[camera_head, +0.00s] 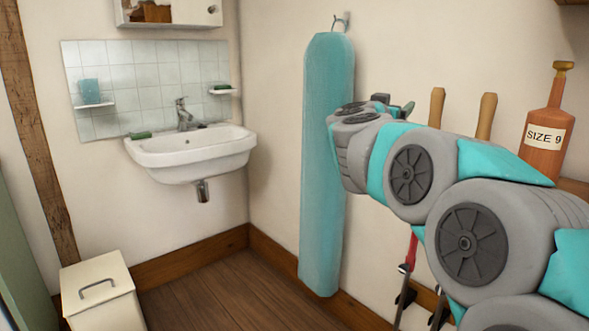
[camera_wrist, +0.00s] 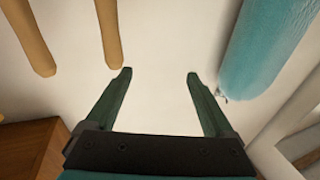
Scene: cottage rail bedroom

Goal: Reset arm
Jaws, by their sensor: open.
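My arm stretches across the right side of the head view, in front of the wall. My gripper (camera_wrist: 158,80) is open and empty in the wrist view, with its two dark green fingers apart and pale wall between and beyond them. In the head view the gripper's end is mostly hidden behind the arm's own links. A teal ironing-board-like panel (camera_head: 326,160) hangs on the wall just left of the arm. It also shows at the upper right of the wrist view (camera_wrist: 268,45), beside the right finger.
Wooden handles (camera_head: 436,108) and an orange bottle labelled "SIZE 9" (camera_head: 542,130) are by the right wall. A white sink (camera_head: 190,152) with a tap is on the back wall. A cream bin (camera_head: 98,290) stands at lower left. Wooden floor (camera_head: 215,295) between is clear.

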